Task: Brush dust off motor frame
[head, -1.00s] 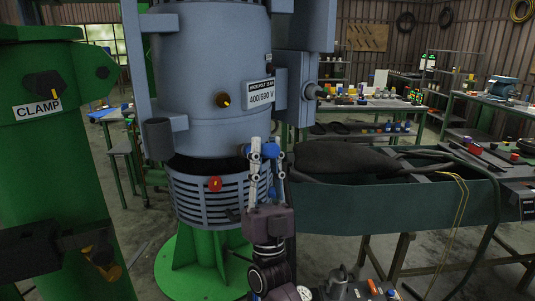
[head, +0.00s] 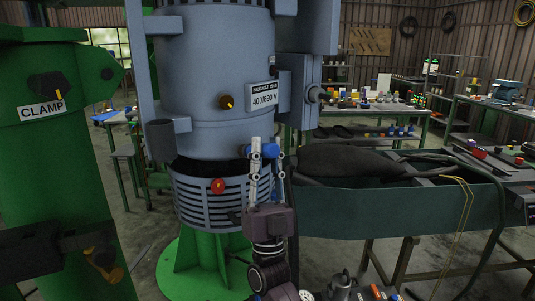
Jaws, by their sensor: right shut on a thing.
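The large grey-blue motor frame (head: 200,85) stands upright in the middle of the head view, above a slotted lower ring (head: 205,203) and a green base (head: 180,270). A rating plate, an orange-tipped knob and a red knob show on its front. My right gripper (head: 265,150) points up in front of the ring's right side. Its two pale fingers are shut on a small blue thing (head: 271,151), mostly hidden by them; I cannot tell whether it is a brush or whether it touches the frame. My left gripper is not in view. No dust can be made out.
A green clamp column (head: 55,150) stands close at the left. A dark green trough bench (head: 400,215) with a black bundle lies to the right of my right gripper. Cluttered workbenches (head: 365,108) stand behind. Small tools show at the bottom edge.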

